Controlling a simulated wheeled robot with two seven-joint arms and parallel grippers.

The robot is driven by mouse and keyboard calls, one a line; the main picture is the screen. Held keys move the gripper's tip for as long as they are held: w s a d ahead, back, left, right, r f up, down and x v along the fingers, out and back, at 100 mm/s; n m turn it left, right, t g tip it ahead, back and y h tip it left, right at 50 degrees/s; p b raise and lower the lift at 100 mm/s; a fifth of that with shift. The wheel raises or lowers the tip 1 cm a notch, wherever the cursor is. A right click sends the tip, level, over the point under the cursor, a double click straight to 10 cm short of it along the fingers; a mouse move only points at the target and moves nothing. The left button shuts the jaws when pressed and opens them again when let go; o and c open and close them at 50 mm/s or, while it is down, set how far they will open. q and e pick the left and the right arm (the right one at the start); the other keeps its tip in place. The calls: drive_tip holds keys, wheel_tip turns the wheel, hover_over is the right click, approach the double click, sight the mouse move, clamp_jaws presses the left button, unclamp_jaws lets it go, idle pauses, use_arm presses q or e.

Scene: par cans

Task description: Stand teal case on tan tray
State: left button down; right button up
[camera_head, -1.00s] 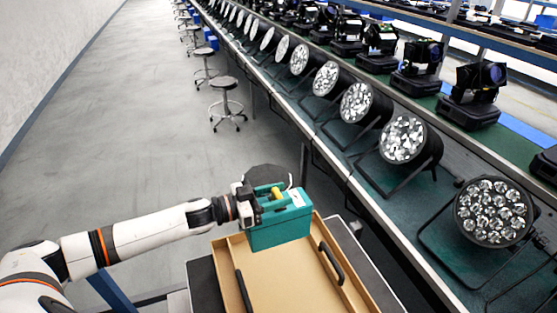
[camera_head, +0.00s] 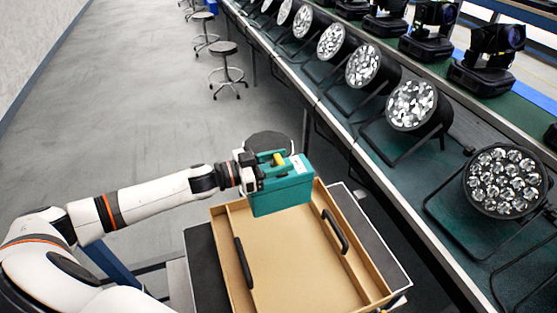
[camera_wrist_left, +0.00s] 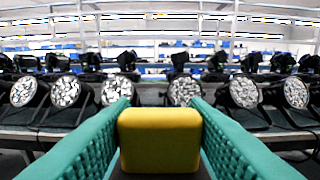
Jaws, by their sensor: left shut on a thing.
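The teal case (camera_head: 284,192) is upright over the far end of the tan tray (camera_head: 300,260), hiding part of its far rim. I cannot tell whether its base touches the tray floor. My left gripper (camera_head: 262,166) reaches in from the left and is shut on the case at its top, by the yellow part (camera_head: 279,159). In the left wrist view this yellow part (camera_wrist_left: 160,140) sits centred between two teal ridged surfaces. The tray has black handles on its two long sides and a bare floor. My right gripper is not in view.
The tray rests on a dark-topped stand (camera_head: 372,240). A long bench with round par cans (camera_head: 502,181) runs along the right, close to the stand. A round dark stool seat (camera_head: 268,142) is just behind the case. Open grey floor (camera_head: 120,130) lies to the left.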

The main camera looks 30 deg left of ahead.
use_arm(q)
wheel_tip(320, 180, down, 12)
drive_tip(key=b, duration=1)
drive_tip(key=shift+r+b, duration=0.2)
drive_tip(key=shift+b, duration=0.15)
drive_tip(key=shift+f+b, duration=0.6)
drive_tip(key=shift+f, duration=0.9)
drive_tip(key=c, duration=0.7)
unclamp_jaws()
drive_tip(key=shift+s+f, duration=0.1)
drive_tip(key=shift+f, duration=0.1)
drive_tip(key=shift+s+a+b, duration=0.35)
drive_tip(key=b+v, duration=0.1)
drive_tip(key=v, duration=1)
drive_tip(key=shift+r, duration=0.15)
